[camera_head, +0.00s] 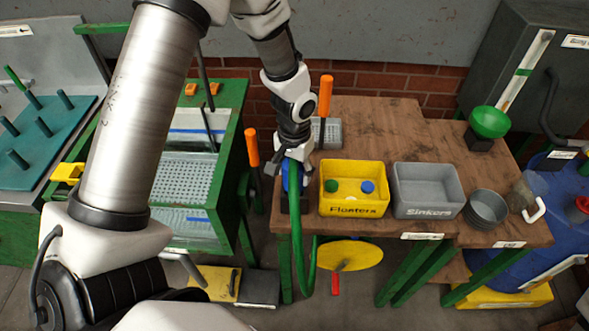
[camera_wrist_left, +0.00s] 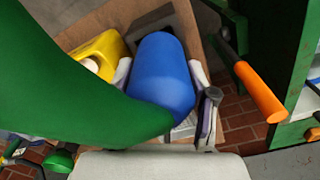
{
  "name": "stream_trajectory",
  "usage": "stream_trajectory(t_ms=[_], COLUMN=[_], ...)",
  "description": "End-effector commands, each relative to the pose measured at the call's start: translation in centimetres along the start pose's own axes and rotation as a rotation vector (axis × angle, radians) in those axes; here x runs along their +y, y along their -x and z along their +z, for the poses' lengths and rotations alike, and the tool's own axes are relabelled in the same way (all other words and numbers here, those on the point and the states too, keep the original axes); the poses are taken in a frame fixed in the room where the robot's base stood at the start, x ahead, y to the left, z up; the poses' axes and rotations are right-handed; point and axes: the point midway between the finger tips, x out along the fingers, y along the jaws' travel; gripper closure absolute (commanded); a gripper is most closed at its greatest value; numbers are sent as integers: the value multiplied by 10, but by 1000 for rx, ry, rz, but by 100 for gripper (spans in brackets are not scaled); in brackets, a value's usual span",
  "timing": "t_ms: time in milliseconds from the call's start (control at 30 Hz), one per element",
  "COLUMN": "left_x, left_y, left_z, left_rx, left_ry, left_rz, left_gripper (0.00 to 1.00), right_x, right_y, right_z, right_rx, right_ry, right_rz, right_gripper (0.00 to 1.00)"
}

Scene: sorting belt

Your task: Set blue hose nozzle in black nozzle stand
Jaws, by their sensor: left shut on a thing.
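My left gripper (camera_head: 291,162) is shut on the blue hose nozzle (camera_head: 290,178) at the left end of the wooden table. In the left wrist view the fingers of this gripper (camera_wrist_left: 162,78) lie on either side of the blue nozzle (camera_wrist_left: 163,75). A green hose (camera_head: 297,240) hangs from the nozzle past the table's front edge. The black nozzle stand (camera_head: 284,204) is at the table's left front corner, mostly hidden by nozzle and hose. A dark block, apparently the stand (camera_wrist_left: 168,17), shows just beyond the nozzle in the wrist view. Whether they touch is unclear. My right gripper is out of view.
A yellow Floaters bin (camera_head: 353,208) stands close to the right of the nozzle. A grey Sinkers bin (camera_head: 428,190) and a round grey tin (camera_head: 486,208) stand farther right. Orange-handled tools (camera_head: 325,96) rise nearby. A green-framed washing rack (camera_head: 248,150) is at left.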

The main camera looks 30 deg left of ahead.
Motion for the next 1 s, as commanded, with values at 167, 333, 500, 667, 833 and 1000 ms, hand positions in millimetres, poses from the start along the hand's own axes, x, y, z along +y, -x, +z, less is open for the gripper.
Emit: stream_trajectory(t_ms=[167, 333, 500, 667, 833, 1000], left_x=[0, 0, 0, 0, 0, 0], left_y=[-3, -6, -8, -11, -10, -10], left_z=[0, 0, 0, 0, 0, 0], left_rx=[0, 0, 0, 1, 1, 0], left_ry=[0, 0, 0, 0, 0, 0], left_rz=[0, 0, 0, 0, 0, 0], left_gripper=[68, 68, 68, 68, 40, 14], right_x=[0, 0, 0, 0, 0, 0], right_y=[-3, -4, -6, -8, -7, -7], right_z=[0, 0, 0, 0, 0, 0], right_rx=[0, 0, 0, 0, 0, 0], right_ry=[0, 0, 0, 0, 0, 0], right_rz=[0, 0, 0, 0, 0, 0], right_gripper=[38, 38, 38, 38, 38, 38])
